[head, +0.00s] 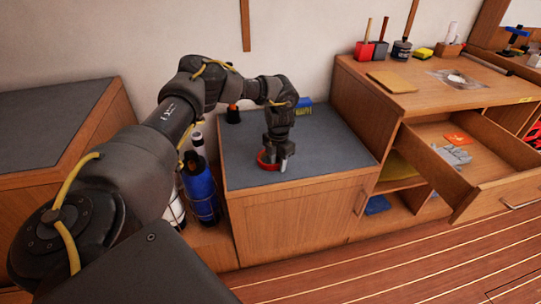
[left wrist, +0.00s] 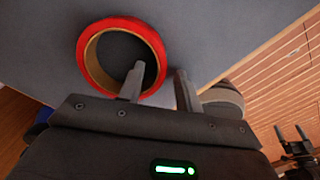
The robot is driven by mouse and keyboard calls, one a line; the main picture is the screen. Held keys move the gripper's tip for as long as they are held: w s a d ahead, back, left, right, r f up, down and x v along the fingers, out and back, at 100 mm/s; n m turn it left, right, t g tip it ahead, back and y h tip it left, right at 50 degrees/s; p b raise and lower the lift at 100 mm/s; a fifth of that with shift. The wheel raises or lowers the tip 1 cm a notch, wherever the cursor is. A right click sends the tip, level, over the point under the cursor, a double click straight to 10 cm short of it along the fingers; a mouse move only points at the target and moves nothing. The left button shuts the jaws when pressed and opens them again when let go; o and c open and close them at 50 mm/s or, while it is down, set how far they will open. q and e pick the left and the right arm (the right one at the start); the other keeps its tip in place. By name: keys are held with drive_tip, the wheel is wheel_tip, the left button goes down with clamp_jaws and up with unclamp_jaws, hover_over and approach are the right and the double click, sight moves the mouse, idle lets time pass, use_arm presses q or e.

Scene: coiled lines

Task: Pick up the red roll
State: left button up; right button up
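The red roll (left wrist: 154,38), a red ring with a tan inner core, lies flat on the grey worktop (head: 320,150). In the head view the roll (head: 266,161) is partly hidden behind my left gripper (head: 279,158). My left gripper points down at it. In the left wrist view the left gripper (left wrist: 160,70) is open. One fingertip shows over the roll's hole and the other outside its right side, with the roll's wall between them. I cannot tell whether either finger touches it. My right gripper (left wrist: 291,130) seems to show small at the lower right, fingers apart.
A blue brush (head: 304,105) lies at the worktop's back. Blue bottles (head: 200,190) stand left of this cabinet. At the right, an open drawer (head: 470,185) holds gloves (head: 453,154) and juts out. The wooden floor (head: 400,265) in front is clear.

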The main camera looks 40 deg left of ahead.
use_arm(q)
drive_tip(key=shift+c, duration=0.3)
clamp_jaws()
drive_tip(key=shift+r, duration=0.1)
